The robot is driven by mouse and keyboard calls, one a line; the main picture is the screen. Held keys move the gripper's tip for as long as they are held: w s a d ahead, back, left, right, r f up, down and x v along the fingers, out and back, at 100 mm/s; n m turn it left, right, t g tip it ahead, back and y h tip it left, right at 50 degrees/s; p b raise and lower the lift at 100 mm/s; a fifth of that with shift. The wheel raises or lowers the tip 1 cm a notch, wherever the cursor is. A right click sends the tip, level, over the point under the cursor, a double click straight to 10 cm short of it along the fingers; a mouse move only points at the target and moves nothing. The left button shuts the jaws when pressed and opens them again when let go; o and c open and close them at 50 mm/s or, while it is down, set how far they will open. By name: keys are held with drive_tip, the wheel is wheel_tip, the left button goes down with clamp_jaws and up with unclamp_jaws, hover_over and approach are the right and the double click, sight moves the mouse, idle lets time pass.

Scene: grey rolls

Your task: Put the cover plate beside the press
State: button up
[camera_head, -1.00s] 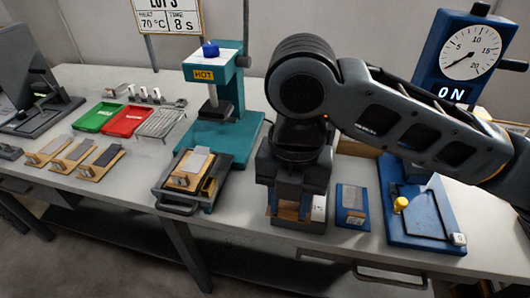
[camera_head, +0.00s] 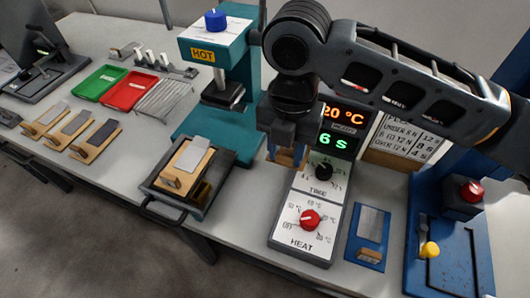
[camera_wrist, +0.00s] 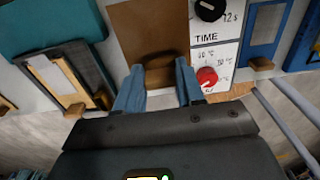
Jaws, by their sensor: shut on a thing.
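The cover plate is a brown board (camera_wrist: 152,28), seen in the wrist view just ahead of my fingers; in the head view only a brown strip (camera_head: 287,157) shows below my gripper. My gripper (camera_head: 288,152), with its blue fingers in the wrist view (camera_wrist: 158,88), is shut on the plate's near end. It hangs just right of the teal press (camera_head: 217,85) with the HOT label. The plate is beside the control panel (camera_head: 309,222) with its TIME and HEAT knobs. I cannot tell whether the plate touches the table.
A dark tray (camera_head: 147,188) with a wooden holder stands in front of the press. A blue block (camera_head: 369,238) and a blue fixture (camera_head: 448,262) with a yellow knob stand right of the panel. Green (camera_head: 100,82) and red (camera_head: 131,91) trays lie at left.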

drive_tip(key=w+a+f, duration=0.1)
drive_tip(key=f, duration=0.1)
drive_tip(key=w+a+f, duration=0.1)
drive_tip(key=a+f, duration=0.1)
drive_tip(key=w+a+f+p, duration=0.1)
drive_tip(key=f, duration=0.2)
drive_tip(key=shift+w+a, duration=0.15)
drive_tip(key=shift+w, duration=0.1)
drive_tip(key=shift+f, duration=0.15)
drive_tip(key=shift+f, duration=0.25)
drive_tip(key=shift+f, duration=0.3)
drive_tip(key=shift+f, duration=0.1)
drive_tip(key=o, duration=1)
wheel_tip(320, 180, up, 13)
drive_tip(key=shift+w+r+b, duration=0.1)
drive_tip(key=shift+r+b, duration=0.05)
drive_tip(key=shift+b, duration=0.45)
